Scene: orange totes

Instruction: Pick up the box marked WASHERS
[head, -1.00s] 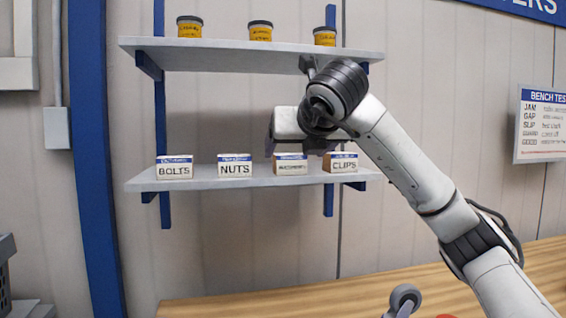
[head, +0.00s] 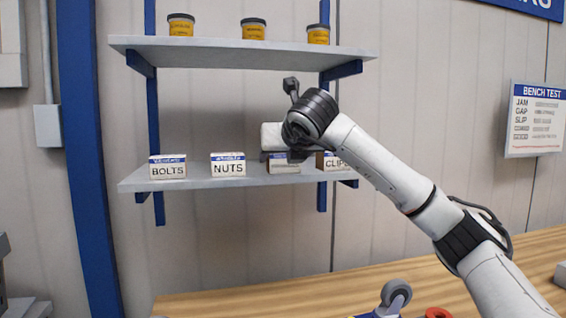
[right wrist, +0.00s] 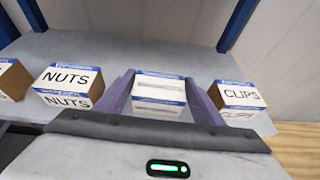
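A white box with a blue top band (head: 284,167) stands on the lower shelf between the NUTS and CLIPS boxes. Its small lettering is not clearly readable here; it is the box in the WASHERS place. It also shows in the right wrist view (right wrist: 159,90), between the two purple fingers. My right gripper (right wrist: 159,84) is open, with one finger on each side of this box; whether they touch it I cannot tell. In the head view my right gripper (head: 284,154) is at the box and hides its upper part. My left gripper is not in view.
The NUTS box (head: 228,165) and BOLTS box (head: 168,167) stand to the left, the CLIPS box (head: 333,162) close to the right, partly hidden. The lower shelf (head: 205,182) lies beneath an upper shelf (head: 230,52) with yellow jars. A wooden bench (head: 250,301) is below.

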